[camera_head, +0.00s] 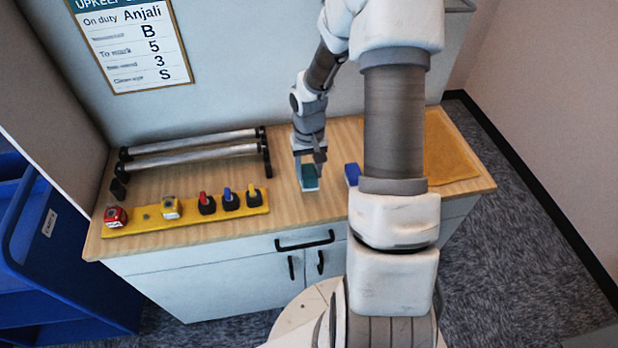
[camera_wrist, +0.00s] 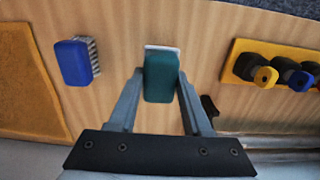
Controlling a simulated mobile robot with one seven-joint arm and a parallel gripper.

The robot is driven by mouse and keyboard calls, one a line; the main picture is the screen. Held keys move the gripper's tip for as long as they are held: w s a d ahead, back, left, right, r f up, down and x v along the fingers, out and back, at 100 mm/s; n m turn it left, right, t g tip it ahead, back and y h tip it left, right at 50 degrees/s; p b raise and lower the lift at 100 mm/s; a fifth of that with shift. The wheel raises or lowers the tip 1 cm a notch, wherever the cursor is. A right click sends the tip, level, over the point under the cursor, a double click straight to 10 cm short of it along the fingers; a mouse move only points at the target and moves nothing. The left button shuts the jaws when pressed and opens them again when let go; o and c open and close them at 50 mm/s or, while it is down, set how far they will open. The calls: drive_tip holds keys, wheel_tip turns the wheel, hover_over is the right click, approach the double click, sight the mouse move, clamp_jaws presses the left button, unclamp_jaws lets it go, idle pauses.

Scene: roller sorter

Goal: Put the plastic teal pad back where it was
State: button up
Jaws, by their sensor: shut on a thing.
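The teal pad (camera_head: 308,176) is a small block with a pale layer along one edge, over the middle of the wooden counter. It also shows in the wrist view (camera_wrist: 160,78), between the two fingers. My gripper (camera_head: 307,168) is shut on it, and in the wrist view the fingers (camera_wrist: 160,92) press its two sides. The pad is at or just above the counter; I cannot tell if it touches. A yellow rack (camera_head: 190,219) to the left holds a red item, a yellow item and several coloured-handled tools, with a bare stretch between the red and yellow items.
A blue brush (camera_wrist: 75,62) lies right of the pad in the head view, partly behind my arm. A tan mat (camera_head: 450,150) covers the counter's right end. A roller rack (camera_head: 195,150) stands behind the yellow rack. A notice (camera_head: 130,45) hangs on the wall.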

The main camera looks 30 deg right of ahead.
sight(309, 179)
drive_tip(key=shift+w+d+f, duration=0.15)
drive_tip(key=shift+w+f, duration=0.1)
drive_tip(key=shift+f, duration=1.95)
drive_tip(key=o, duration=1.2)
wheel_tip(309, 179, up, 12)
drive_tip(key=shift+r, duration=0.1)
